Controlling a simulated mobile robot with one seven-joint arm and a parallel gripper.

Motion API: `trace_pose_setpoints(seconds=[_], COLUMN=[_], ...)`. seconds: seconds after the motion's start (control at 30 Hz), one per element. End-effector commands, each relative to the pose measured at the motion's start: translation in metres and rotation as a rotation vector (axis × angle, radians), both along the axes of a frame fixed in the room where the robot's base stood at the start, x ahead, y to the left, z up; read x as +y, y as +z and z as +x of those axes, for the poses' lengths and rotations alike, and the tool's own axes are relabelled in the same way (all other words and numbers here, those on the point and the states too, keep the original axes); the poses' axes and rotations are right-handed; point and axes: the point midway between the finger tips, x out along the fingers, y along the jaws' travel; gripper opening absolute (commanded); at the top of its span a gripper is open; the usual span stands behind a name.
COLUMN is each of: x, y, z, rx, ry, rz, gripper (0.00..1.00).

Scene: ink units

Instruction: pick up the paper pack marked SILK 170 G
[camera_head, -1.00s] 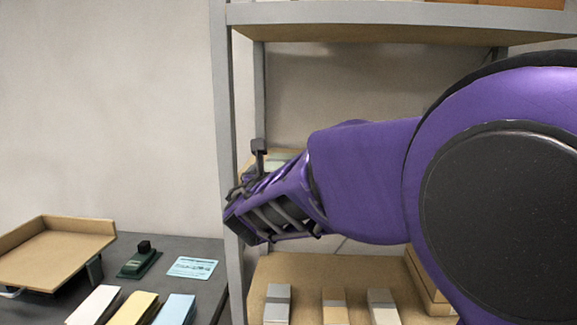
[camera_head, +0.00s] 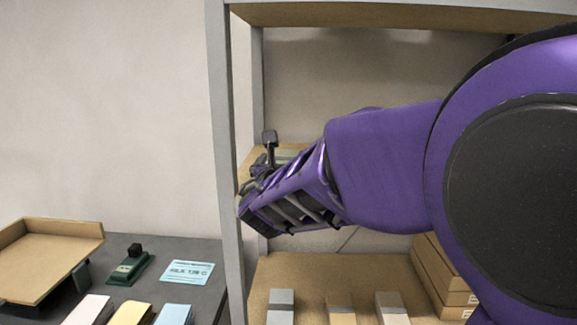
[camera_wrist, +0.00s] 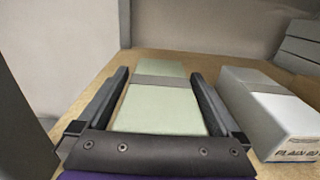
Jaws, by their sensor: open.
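In the wrist view a pale green paper pack (camera_wrist: 158,108) with a grey band lies flat on a wooden shelf board. My gripper (camera_wrist: 160,74) is open, with one dark finger along each long side of this pack. A gap shows beside the fingers, and they do not grip it. Its marking does not show, so I cannot tell whether it reads SILK 170 G. In the head view my gripper (camera_head: 262,172) reaches into the shelf bay, and the pack is mostly hidden behind it.
A white pack (camera_wrist: 268,108) with partly legible print lies close to the right finger. The rack post (camera_head: 228,150) stands left of my gripper. Several packs and boxes (camera_head: 442,280) sit on the lower shelf. A blue card (camera_head: 187,272) and a tray (camera_head: 45,258) are on the table.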

Motion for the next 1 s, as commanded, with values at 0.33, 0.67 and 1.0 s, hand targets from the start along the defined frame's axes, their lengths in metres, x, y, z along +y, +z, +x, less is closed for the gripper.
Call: trace_pose_setpoints(seconds=[0.33,0.67,1.0], x=[-0.0028,-0.0027,-0.0029], y=[-0.0001,-0.0002,0.0012], z=[-0.0003,-0.0002,-0.0001], rx=[0.001,0.001,-0.002], ry=[0.002,0.002,0.001], rz=[0.001,0.001,0.002], gripper=[1.00,0.44,0.01])
